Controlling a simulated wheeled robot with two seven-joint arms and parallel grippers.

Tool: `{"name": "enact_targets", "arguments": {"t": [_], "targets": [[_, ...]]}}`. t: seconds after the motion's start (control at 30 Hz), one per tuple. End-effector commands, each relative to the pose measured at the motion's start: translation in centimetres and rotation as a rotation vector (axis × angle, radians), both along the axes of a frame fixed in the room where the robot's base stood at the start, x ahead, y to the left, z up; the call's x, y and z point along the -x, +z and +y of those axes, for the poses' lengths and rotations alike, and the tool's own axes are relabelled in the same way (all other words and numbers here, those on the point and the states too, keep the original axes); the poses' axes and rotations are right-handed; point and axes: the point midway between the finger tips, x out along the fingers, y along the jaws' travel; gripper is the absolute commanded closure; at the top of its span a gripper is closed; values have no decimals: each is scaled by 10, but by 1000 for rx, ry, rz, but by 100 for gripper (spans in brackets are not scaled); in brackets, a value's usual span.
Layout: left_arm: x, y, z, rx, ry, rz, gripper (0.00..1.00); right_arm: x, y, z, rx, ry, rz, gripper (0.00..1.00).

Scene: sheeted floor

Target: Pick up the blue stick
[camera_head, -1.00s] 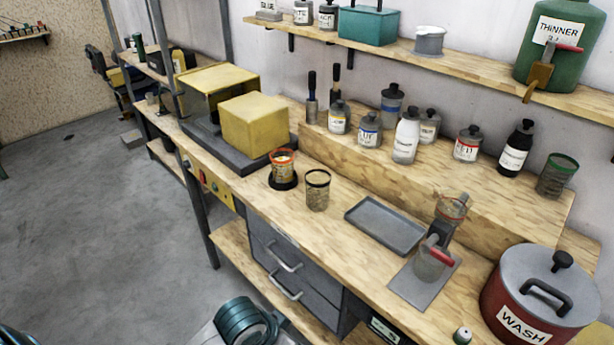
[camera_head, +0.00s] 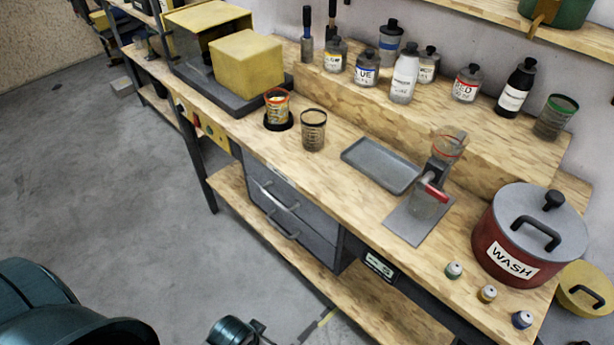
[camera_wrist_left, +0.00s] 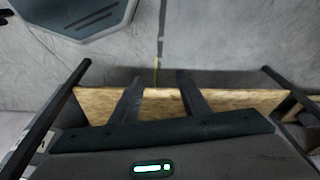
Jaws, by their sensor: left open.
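No thing is clearly a blue stick. Two thin dark-handled tools stand upright at the back of the bench in the head view, a left one (camera_head: 306,38) and a right one (camera_head: 332,18); I cannot tell whether either is the blue stick. A wooden board edge lies behind the fingers. My right gripper is not in view.
The bench holds a grey tray (camera_head: 352,154), a mesh cup (camera_head: 313,130), a red WASH pot (camera_head: 486,245) and capped bottles, including one with a blue label (camera_head: 367,68).

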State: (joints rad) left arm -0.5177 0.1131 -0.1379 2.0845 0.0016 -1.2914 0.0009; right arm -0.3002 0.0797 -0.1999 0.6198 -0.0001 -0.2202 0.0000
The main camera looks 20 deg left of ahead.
Motion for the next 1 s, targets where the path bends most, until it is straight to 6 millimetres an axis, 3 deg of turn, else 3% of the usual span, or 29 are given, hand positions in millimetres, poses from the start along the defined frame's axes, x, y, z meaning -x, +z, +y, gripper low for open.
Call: {"name": "enact_targets", "arguments": {"t": [0.27, 0.47, 0.7, 0.83, 1.0], "targets": [[15, -101, 1, -5, -6, 45, 58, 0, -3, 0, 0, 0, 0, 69], [45, -186, 5, -9, -13, 79, 58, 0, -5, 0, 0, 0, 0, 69], [103, -270, 13, -13, -22, 120, 58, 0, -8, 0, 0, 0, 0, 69], [141, -304, 20, -17, -26, 142, 58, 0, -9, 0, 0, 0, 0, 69], [183, -331, 29, -20, -32, 161, 58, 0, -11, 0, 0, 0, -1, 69]]}}
